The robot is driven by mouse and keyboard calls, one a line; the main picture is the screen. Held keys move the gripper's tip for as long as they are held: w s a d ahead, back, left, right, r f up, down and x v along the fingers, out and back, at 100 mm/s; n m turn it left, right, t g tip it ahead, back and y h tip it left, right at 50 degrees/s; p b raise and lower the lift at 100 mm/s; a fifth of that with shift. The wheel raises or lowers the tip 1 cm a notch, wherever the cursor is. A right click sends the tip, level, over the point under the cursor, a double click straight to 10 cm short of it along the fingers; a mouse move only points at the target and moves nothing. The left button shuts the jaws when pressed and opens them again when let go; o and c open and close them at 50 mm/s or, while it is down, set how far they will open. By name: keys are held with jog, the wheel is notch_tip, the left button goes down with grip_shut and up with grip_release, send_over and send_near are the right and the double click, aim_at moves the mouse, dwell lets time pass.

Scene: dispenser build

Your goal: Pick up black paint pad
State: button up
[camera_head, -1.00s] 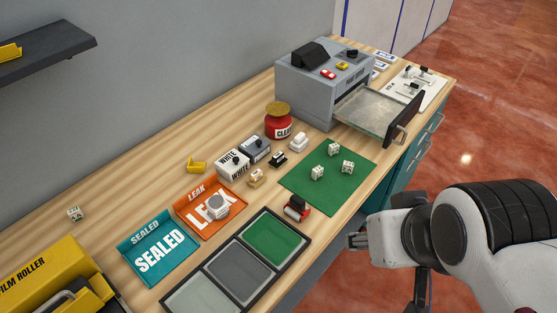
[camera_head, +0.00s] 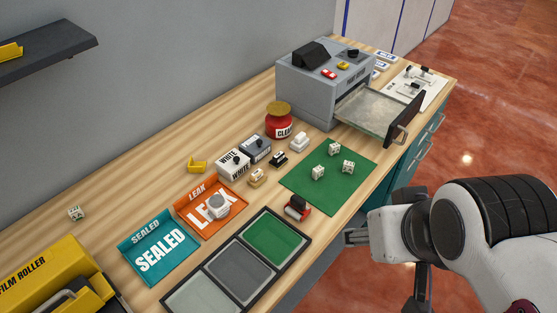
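A small black pad with a light top (camera_head: 278,159), which looks like the black paint pad, sits on the wooden bench. It lies between a similar white pad (camera_head: 299,142) and a tan one (camera_head: 257,176). My gripper (camera_head: 352,237) is at the right, beside the bench's front edge, well apart from the black pad. Its fingers point left and are seen from the side, so their opening does not show. No object shows between them.
A green mat (camera_head: 305,203) with several white dice lies right of the pads. A red-black roller (camera_head: 297,208) and a three-part tray (camera_head: 248,298) are near the front edge. A red jar (camera_head: 279,125), grey machine (camera_head: 320,95) and its open drawer (camera_head: 377,133) stand behind.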

jog(key=w+d+f+n+t, duration=0.1)
jog(key=w+d+n+t, duration=0.15)
jog(key=w, duration=1.35)
jog(key=w+d+f+n+t, duration=0.15)
jog(key=w+d, duration=0.25)
jog(key=w, duration=1.2)
jog(key=w+a+f+n+y, duration=0.1)
jog(key=w+a+f+y, duration=0.1)
jog(key=f, duration=0.5)
jog(key=w+a+f+n+y, duration=0.2)
jog(key=w+a+f+y, duration=0.1)
jog(key=f, duration=0.4)
jog(key=w+a+f+n+y, duration=0.1)
jog(key=w+a+f+y, duration=0.2)
jog(key=a+f, duration=0.3)
jog(key=shift+a+f+n+y, duration=0.2)
jog(key=shift+f+n+y, duration=0.2)
jog(key=shift+f+y, duration=0.35)
jog(key=shift+s+a+f, duration=0.15)
jog(key=shift+a+f, duration=0.1)
jog(key=shift+f, duration=0.05)
